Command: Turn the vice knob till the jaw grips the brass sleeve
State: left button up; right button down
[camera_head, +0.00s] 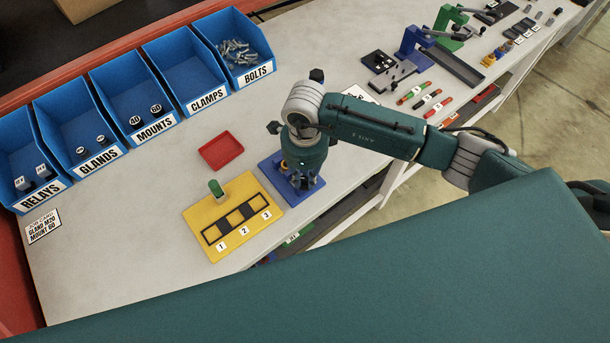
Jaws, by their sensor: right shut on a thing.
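The vice stands on a blue plate (268,168) near the front edge of the bench, mostly covered by my right arm. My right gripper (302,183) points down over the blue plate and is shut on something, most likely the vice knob. The knob is hidden under the fingers. I cannot tell whether the jaw touches the sleeve. My left gripper is not in view.
Left of the vice is a yellow tray (199,220) with numbered slots and a green cylinder (215,188). A red tray (221,150) lies behind. Blue labelled bins (183,62) line the back. Levers and coloured parts (430,98) stand right. Bare bench (120,245) lies left.

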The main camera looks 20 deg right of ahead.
aim_at(304, 180)
jog(key=shift+w+f+m+b, duration=0.1)
jog(key=shift+f+m+b, duration=0.1)
jog(key=shift+m+b, duration=0.9)
jog(key=shift+r+m+b, duration=0.25)
jog(key=shift+m+b, duration=0.25)
jog(key=shift+m, duration=0.1)
jog(key=c, duration=1.6)
grip_release()
notch_tip(304, 180, up, 12)
jog(key=shift+r, duration=0.1)
